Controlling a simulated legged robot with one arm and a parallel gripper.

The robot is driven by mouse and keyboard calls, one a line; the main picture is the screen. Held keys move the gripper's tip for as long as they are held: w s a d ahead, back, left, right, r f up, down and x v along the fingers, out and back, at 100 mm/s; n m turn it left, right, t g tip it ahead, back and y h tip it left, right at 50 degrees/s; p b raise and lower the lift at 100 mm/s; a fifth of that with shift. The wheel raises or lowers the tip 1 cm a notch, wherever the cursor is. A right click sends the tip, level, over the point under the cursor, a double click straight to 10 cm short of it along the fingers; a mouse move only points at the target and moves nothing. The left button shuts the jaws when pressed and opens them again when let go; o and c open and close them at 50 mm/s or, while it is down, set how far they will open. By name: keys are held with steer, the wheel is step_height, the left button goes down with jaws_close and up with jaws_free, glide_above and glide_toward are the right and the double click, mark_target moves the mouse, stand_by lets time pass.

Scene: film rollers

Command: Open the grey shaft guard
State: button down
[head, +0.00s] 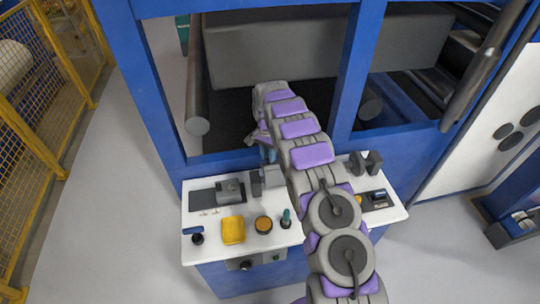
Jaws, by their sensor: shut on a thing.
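A small grey blocky part, seemingly the grey shaft guard (272,178), sits at the back of the white console top, left of my arm. My arm reaches up from the bottom right and bends down at its far end. The fingertips and the exact grip are mostly hidden by my arm. The right side of the part is also hidden behind my arm. I cannot tell how far the guard is tilted.
The white console (205,246) carries a yellow block (233,230), an orange round knob (263,225) and a dark green knob (286,219). A blue frame (345,75) stands behind, with a large grey panel (285,50). A yellow fence (35,150) is at left. Floor between is clear.

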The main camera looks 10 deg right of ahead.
steer(key=shift+a+f, duration=0.2)
steer(key=shift+a, duration=0.1)
steer(key=c, duration=1.4)
jaws_free()
steer(key=o, duration=0.5)
steer(key=shift+w+a+f, duration=0.15)
steer(key=shift+w+a, duration=0.05)
steer(key=shift+w, duration=0.05)
steer(key=shift+d, duration=0.3)
steer(key=shift+r, duration=0.25)
step_height(320, 180, up, 12)
steer(key=w+p, duration=0.1)
steer(key=shift+w+f, duration=0.25)
steer(key=shift+w, duration=0.05)
